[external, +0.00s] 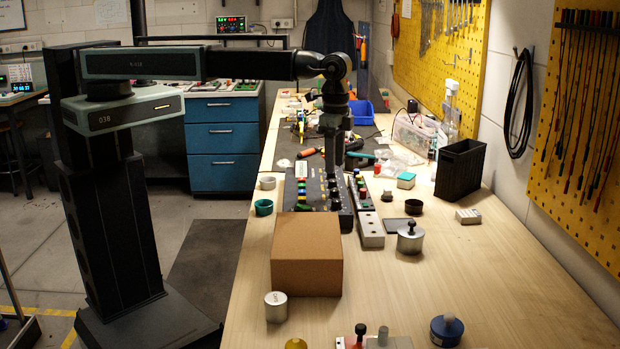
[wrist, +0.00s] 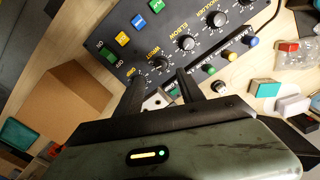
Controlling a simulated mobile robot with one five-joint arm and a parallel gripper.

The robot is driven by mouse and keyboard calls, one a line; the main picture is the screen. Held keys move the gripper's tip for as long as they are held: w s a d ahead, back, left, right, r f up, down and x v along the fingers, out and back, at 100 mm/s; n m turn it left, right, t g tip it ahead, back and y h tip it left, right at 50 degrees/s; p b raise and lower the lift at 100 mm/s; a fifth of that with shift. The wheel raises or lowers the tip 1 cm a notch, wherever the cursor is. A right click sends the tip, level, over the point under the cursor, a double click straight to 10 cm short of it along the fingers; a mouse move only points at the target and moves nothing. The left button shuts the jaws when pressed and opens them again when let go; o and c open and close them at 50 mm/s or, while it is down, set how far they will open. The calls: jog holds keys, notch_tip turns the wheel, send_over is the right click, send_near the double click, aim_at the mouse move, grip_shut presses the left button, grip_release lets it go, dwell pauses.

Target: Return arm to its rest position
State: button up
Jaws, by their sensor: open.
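My arm reaches out over the bench in the external view, with its wrist bent down. My gripper (external: 341,200) points down above the dark control panel (external: 312,195). In the wrist view, my gripper's two dark fingers (wrist: 158,92) are spread apart with nothing between them. The panel (wrist: 215,52) lies beyond the fingertips there, with coloured buttons, black knobs and labels such as ELBOW and WRIST. In the external view, I cannot tell whether the fingertips touch the panel.
A cardboard box (external: 307,255) stands just in front of the panel. A metal block (external: 370,228) and a lidded metal weight (external: 410,237) are to its right. A black bin (external: 459,170) stands near the wall. The bench's front right (external: 500,290) is mostly clear.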

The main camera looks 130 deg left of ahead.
jog(key=shift+m, duration=0.7)
jog(key=d+f+b, duration=0.1)
jog(key=d, duration=0.1)
jog(key=w+d+f, duration=0.1)
jog(key=d, duration=0.2)
jog(key=w+d+f+b, duration=0.1)
jog(key=d, duration=0.2)
jog(key=shift+d+b, duration=0.2)
jog(key=shift+b, duration=0.1)
jog(key=shift+m, duration=0.9)
jog(key=s+d+f+b, duration=0.1)
jog(key=d, duration=0.3)
jog(key=s+d+f+b, duration=0.1)
jog(key=s+d, duration=0.1)
jog(key=d, duration=0.3)
jog(key=s+d+f+b, duration=0.1)
jog(key=d, duration=0.3)
jog(key=shift+s+d, duration=0.15)
jog(key=shift+s, duration=0.05)
jog(key=s+d+f+b, duration=0.1)
jog(key=s+d, duration=0.8)
jog(key=s, duration=0.3)
jog(key=shift+s+d+f+m+b, duration=0.15)
jog(key=shift+d+f+m+b, duration=0.1)
jog(key=shift+m+b, duration=0.05)
